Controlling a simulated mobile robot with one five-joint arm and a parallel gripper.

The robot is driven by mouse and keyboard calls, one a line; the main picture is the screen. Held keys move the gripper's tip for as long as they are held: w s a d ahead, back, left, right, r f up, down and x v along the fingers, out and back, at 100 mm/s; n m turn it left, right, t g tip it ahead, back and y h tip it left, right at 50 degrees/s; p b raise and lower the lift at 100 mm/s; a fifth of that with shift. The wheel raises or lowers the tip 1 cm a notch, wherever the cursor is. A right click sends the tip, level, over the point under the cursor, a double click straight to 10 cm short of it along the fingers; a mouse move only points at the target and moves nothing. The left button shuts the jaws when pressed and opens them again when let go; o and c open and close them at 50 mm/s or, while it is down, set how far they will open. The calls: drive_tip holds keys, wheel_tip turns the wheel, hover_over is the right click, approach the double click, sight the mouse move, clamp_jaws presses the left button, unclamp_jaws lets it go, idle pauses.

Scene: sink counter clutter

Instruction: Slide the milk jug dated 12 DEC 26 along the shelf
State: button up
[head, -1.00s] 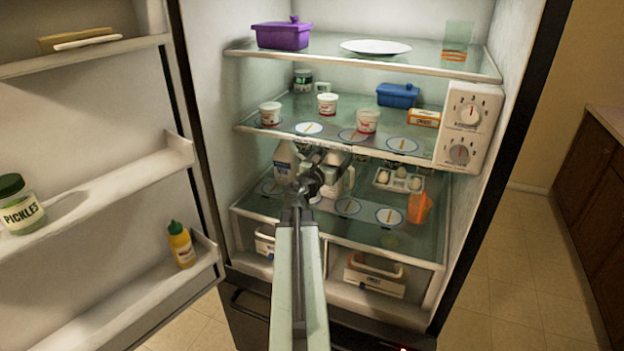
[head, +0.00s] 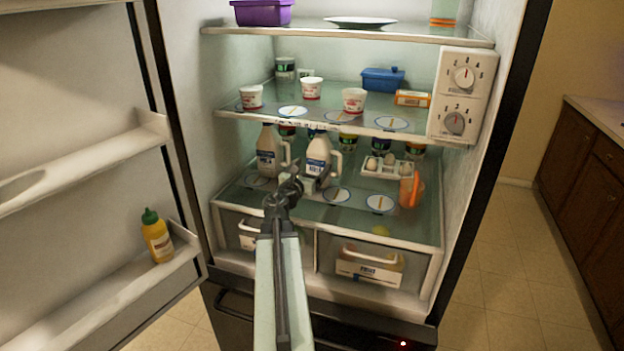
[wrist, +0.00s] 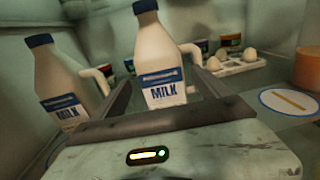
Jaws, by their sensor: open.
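Two white milk jugs with dark blue caps stand upright on the lower glass shelf. The left jug (head: 268,152) also shows in the wrist view (wrist: 62,88). The right jug (head: 317,160) is centred in the wrist view (wrist: 158,60). Both labels read MILK; I cannot read a date on either, so I cannot tell which is 12 DEC 26. My gripper (head: 288,187) is open in front of the right jug. In the wrist view its fingers (wrist: 160,88) lie left and right of that jug's lower part; contact cannot be told.
Round marked discs lie on the lower shelf (head: 228,194), one (head: 380,203) free at the right. An egg tray (head: 388,167) and an orange container (head: 410,190) stand right of the jugs, several jars behind. The upper shelf (head: 340,122) hangs above. The open door (head: 85,130) is at left.

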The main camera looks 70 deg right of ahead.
drive_tip(key=shift+f, duration=0.1)
idle(0.3)
drive_tip(key=d, duration=0.8)
drive_tip(key=shift+s+a, duration=0.1)
drive_tip(key=c, duration=1.8)
drive_tip(key=shift+s+a, duration=0.15)
drive_tip(key=shift+a, duration=1.75)
drive_tip(key=shift+s+a, duration=0.1)
drive_tip(key=shift+a, duration=1.75)
drive_tip(key=shift+c, duration=0.2)
drive_tip(key=o, duration=2.2)
drive_tip(key=shift+c, duration=0.2)
